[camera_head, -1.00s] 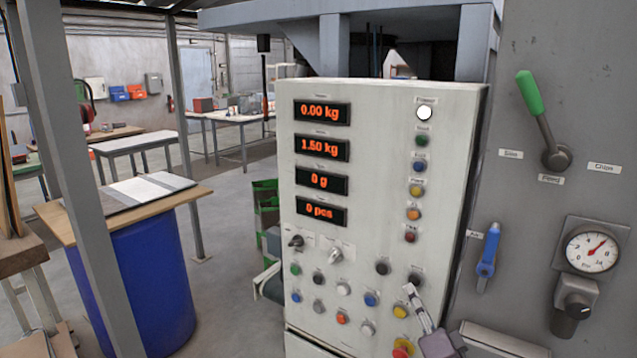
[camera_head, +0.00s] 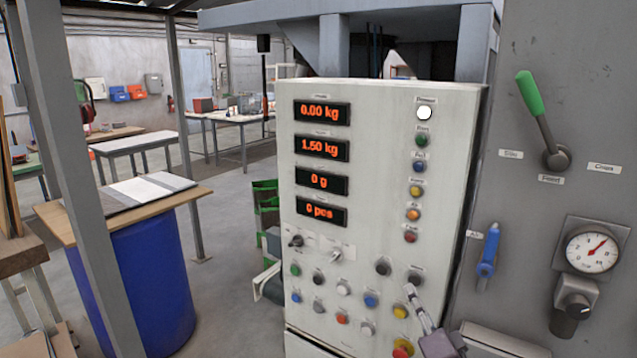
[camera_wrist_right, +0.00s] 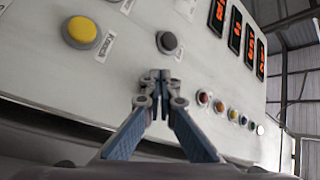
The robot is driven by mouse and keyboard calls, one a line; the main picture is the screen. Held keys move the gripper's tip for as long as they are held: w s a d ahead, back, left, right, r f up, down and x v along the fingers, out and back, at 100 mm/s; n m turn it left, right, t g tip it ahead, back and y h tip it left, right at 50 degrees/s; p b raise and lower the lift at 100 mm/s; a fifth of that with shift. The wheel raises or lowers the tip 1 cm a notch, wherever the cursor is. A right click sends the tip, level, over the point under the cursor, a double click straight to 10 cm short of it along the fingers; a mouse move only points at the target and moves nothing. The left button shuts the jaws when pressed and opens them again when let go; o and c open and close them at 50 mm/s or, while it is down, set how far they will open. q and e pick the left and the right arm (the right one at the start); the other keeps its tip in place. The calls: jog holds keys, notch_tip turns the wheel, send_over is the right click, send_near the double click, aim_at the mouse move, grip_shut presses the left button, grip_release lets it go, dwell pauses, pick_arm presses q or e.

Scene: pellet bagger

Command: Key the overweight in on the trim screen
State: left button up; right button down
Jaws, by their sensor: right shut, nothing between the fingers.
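The control panel (camera_head: 380,200) is a pale upright cabinet with red digital displays and rows of coloured buttons. The displays read 0.00 kg (camera_head: 321,112), 1.50 kg (camera_head: 322,148), 0 g (camera_head: 321,180) and 0 pcs (camera_head: 322,211). The trim display appears to be the one at 0 g; its label is too small to read. My right gripper (camera_head: 411,290) is shut and empty at the panel's lower right. In the right wrist view, its closed fingertips (camera_wrist_right: 160,78) are just below a dark grey button (camera_wrist_right: 167,42); I cannot tell whether they touch. My left gripper is not in view.
A yellow button (camera_head: 401,311) and a red knob (camera_head: 402,348) sit below the right gripper. Right of the panel are a green-handled lever (camera_head: 530,93), a blue valve handle (camera_head: 488,250) and a pressure gauge (camera_head: 592,252).

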jog(key=shift+w+d, duration=0.25)
jog(key=shift+w, duration=0.1)
dwell(0.4)
jog(key=shift+s+a, duration=0.25)
jog(key=shift+s, duration=0.15)
jog(key=shift+p, duration=0.3)
jog(key=s+a+p, duration=0.3)
jog(key=s, duration=0.2)
jog(key=shift+a, duration=0.2)
dwell(1.5)
